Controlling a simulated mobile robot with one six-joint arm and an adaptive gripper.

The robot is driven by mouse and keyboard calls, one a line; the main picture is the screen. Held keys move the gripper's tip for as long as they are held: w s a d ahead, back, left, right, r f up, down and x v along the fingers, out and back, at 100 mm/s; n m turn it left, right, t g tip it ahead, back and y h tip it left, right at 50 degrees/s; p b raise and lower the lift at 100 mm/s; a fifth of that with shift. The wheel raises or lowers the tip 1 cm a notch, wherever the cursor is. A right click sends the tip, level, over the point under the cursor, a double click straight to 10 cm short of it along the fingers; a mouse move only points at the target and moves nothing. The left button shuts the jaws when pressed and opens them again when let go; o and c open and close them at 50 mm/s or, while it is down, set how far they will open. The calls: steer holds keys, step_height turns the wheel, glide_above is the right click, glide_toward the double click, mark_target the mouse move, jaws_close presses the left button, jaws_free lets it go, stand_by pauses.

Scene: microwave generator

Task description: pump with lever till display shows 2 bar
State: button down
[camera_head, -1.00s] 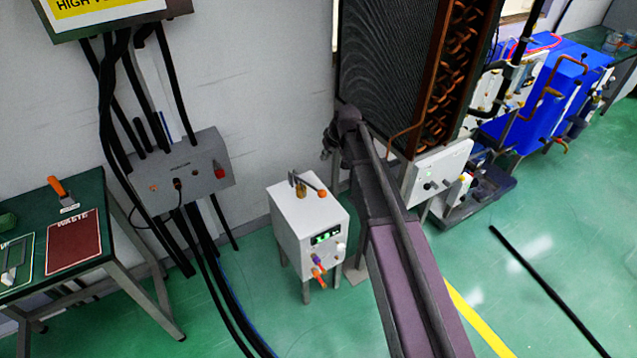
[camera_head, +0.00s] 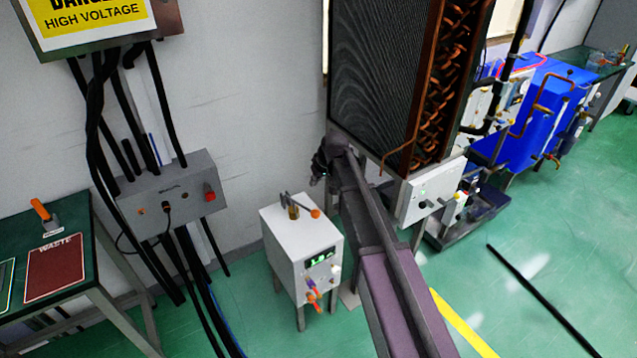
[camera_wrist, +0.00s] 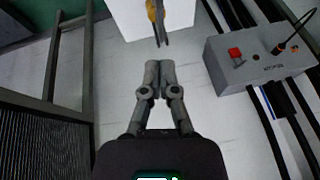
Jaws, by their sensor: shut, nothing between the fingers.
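The white pump box (camera_head: 288,247) stands on legs on the green floor, left of my arm. On its top is the lever (camera_head: 300,207), with a brass post and an orange knob (camera_head: 315,213). The display (camera_head: 320,257) on its front shows lit green digits, too small to read surely. My gripper (camera_head: 320,170) is to the right of the lever and apart from it, small and dark in the head view. In the wrist view my gripper (camera_wrist: 158,70) is shut and empty. Ahead of its tips are the lever's brass and dark parts (camera_wrist: 158,20), in front of the white box (camera_wrist: 128,18).
A grey control box (camera_head: 175,195) with a red knob and hanging black cables is at the left. A green table (camera_head: 75,240) stands at the far left. A large finned coil unit (camera_head: 370,80) is just behind my arm.

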steer(key=shift+s+a+f+b, duration=0.1)
steer(key=shift+a+f+b, duration=0.2)
steer(key=shift+f+b, duration=1.2)
steer(key=shift+s+a+f+b, duration=0.1)
steer(key=shift+a+f+b, duration=0.15)
steer(key=shift+f+b, duration=1.2)
steer(key=shift+a+f+b, duration=0.3)
steer(key=shift+f+b, duration=1.05)
steer(key=shift+f, duration=0.3)
